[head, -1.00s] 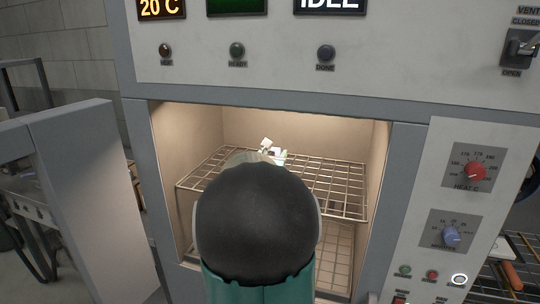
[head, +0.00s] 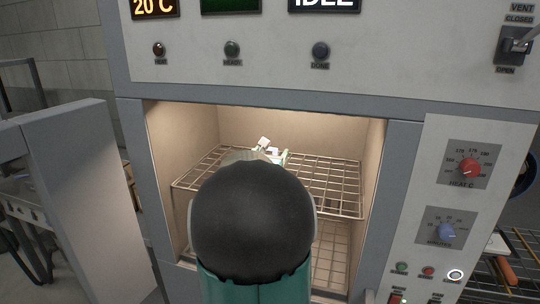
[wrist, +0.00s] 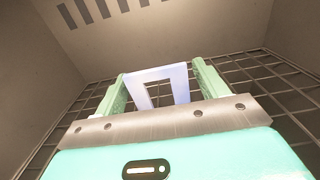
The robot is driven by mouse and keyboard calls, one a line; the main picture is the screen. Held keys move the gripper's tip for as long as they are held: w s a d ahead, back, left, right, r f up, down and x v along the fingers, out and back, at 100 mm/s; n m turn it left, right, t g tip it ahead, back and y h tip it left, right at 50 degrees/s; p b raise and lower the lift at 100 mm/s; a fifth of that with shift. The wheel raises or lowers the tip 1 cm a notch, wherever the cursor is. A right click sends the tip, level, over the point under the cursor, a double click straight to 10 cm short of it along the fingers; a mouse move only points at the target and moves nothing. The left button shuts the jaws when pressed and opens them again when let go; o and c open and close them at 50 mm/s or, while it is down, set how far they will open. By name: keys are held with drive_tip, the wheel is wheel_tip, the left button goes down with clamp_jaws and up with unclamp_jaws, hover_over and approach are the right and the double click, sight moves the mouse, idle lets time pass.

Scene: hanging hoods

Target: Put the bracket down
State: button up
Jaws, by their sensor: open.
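The bracket (wrist: 157,77) is a pale white-lavender piece with a rectangular opening, at the wire shelf inside the oven chamber. In the wrist view it lies between the two green fingers of my gripper (wrist: 160,68). The fingers are open, one on either side of it, with narrow gaps showing. In the head view a small white part of the bracket (head: 264,142) shows past my wrist, above the upper wire shelf (head: 325,190). My own arm hides most of my gripper and the bracket's lower part there. I cannot tell whether its whole underside touches the wires.
The chamber walls (head: 180,150) enclose my gripper at the sides and back. A lower wire shelf (head: 330,265) is below. The oven door (head: 85,200) stands open at the left. The control panel (head: 455,200) is at the right. Bare wires show right of the bracket.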

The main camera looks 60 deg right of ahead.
drive_tip(key=s+a, duration=0.1)
drive_tip(key=a, duration=1)
drive_tip(key=shift+s+a, duration=0.4)
drive_tip(key=shift+a, duration=0.1)
drive_tip(key=a+f+m+t+y, duration=0.1)
drive_tip(key=a+m+y, duration=0.5)
drive_tip(key=a, duration=0.9)
drive_tip(key=w+a+f+m+t+y, duration=0.1)
drive_tip(key=a+f+m+y, duration=0.3)
drive_tip(key=a, duration=1.1)
drive_tip(key=a+f+m+y, duration=0.3)
drive_tip(key=a+m+y, duration=0.4)
drive_tip(key=a, duration=0.9)
drive_tip(key=m, duration=0.2)
drive_tip(key=shift+w+f+m+t+y, duration=0.2)
drive_tip(key=shift+m+t+y, duration=0.2)
